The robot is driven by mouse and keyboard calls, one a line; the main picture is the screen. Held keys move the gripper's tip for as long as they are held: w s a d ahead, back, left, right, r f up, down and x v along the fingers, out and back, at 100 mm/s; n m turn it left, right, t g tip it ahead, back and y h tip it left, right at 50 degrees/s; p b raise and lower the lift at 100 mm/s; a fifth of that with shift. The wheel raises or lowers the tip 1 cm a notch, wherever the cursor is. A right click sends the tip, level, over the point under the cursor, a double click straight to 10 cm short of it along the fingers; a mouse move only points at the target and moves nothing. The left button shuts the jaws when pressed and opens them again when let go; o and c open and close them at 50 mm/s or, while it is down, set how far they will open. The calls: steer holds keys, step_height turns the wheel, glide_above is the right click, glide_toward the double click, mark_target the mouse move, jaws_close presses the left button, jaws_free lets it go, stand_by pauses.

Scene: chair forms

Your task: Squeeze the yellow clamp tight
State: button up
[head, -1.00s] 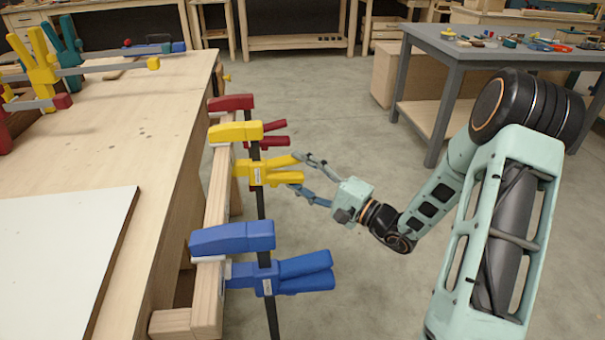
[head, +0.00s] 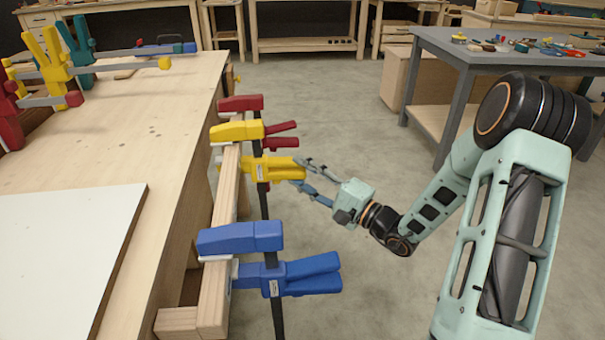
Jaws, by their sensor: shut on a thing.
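The yellow clamp (head: 237,131) grips the wooden frame at the bench edge, with its black bar running down. Its two yellow handles (head: 280,168) point right and lie close together. My gripper (head: 310,176) is at the right end of these handles, with one finger above and one below, shut on them. The fingertips partly overlap the handle ends, so the exact contact is hard to see.
A red clamp (head: 241,103) sits just behind and a blue clamp (head: 240,237) in front, both on the wooden frame (head: 214,296). A white board (head: 60,260) lies on the bench (head: 120,150). A grey table (head: 470,58) with tools stands at the back right. Open floor lies between.

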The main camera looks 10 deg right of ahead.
mark_target(262, 168)
jaws_close()
steer(key=o, duration=1.2)
jaws_free()
steer(key=shift+a, duration=0.1)
steer(key=shift+o, duration=0.4)
steer(key=shift+r, duration=0.2)
steer(key=shift+r+p, duration=0.3)
steer(key=shift+r, duration=0.1)
steer(key=shift+w+a+f+b, duration=0.1)
steer(key=shift+w+a+b, duration=0.35)
steer(key=shift+a, duration=0.55)
steer(key=shift+w, duration=0.1)
